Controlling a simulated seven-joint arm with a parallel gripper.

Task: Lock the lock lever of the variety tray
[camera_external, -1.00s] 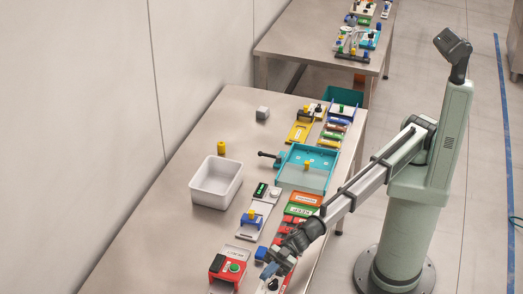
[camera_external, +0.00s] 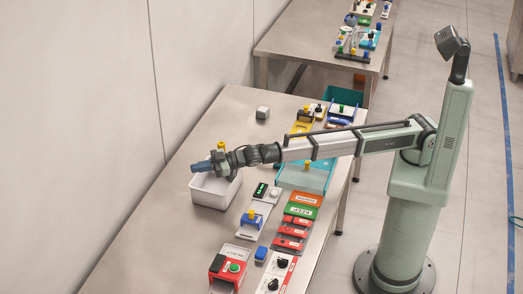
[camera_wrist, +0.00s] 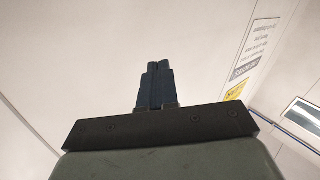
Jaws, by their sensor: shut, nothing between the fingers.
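A teal tray (camera_external: 318,183) with a yellow knob (camera_external: 307,167) sits on the near table, partly hidden behind my arm. I cannot tell for sure that it is the variety tray. The dark-handled lever at its left side is hidden behind my arm now. My gripper (camera_external: 197,167) is out to the left of the tray, pointing left, and appears over the white bin in the external view. In the wrist view its two dark fingers (camera_wrist: 154,85) are together with nothing between them.
The white bin (camera_external: 211,198) stands left of the tray. A grey cube (camera_external: 262,113) lies at the back. Red modules (camera_external: 290,232), a red box with a green button (camera_external: 232,268) and a dial panel (camera_external: 277,272) line the front. The left table surface is clear.

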